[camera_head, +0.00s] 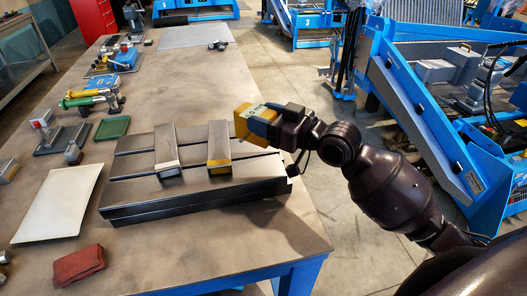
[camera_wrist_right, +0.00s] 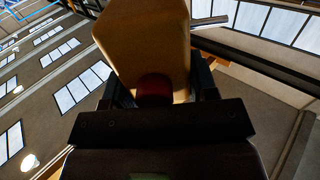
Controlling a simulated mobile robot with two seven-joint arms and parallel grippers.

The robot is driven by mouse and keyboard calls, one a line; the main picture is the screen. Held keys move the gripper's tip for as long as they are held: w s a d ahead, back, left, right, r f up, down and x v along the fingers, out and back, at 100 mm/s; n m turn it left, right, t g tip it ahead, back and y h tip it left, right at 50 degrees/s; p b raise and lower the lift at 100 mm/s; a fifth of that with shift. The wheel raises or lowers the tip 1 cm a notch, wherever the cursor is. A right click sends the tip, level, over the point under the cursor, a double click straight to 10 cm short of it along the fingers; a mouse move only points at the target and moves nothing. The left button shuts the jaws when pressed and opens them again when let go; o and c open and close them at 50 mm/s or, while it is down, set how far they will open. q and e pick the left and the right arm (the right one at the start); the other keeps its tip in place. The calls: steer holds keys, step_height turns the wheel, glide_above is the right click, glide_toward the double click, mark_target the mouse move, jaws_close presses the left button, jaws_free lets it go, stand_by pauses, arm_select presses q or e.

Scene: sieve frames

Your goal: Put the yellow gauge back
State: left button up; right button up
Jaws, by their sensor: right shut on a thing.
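The yellow gauge (camera_head: 242,121), a blocky yellow piece, is held in my right gripper (camera_head: 262,122) above the far right part of the dark frame stack (camera_head: 205,190). In the right wrist view the gauge (camera_wrist_right: 145,40) fills the upper middle, tan in this light, between the two fingers. A dark red patch shows at its base. The gripper is shut on it. In the head view a blue part shows beside the yellow. The gauge looks clear of the stack, but the gap is hard to judge. My left gripper is out of view.
Two grey bars lie across the stack, one pale-ended (camera_head: 168,170), one yellow-ended (camera_head: 219,163). A white sheet (camera_head: 60,203), red cloth (camera_head: 78,265), green tray (camera_head: 112,128) and several tools lie left on the table (camera_head: 190,255). Blue machinery (camera_head: 425,120) stands right.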

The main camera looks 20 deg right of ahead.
step_height(320, 180, down, 6)
steer(key=shift+r+b, duration=0.2)
steer(key=shift+b, duration=0.2)
step_height(320, 180, down, 3)
steer(key=shift+f+b, duration=0.1)
steer(key=shift+b, duration=0.25)
steer(key=shift+f, duration=0.2)
steer(key=o, duration=1.2)
steer(key=shift+c, duration=0.2)
steer(key=shift+o, duration=0.3)
steer(key=shift+r, duration=0.1)
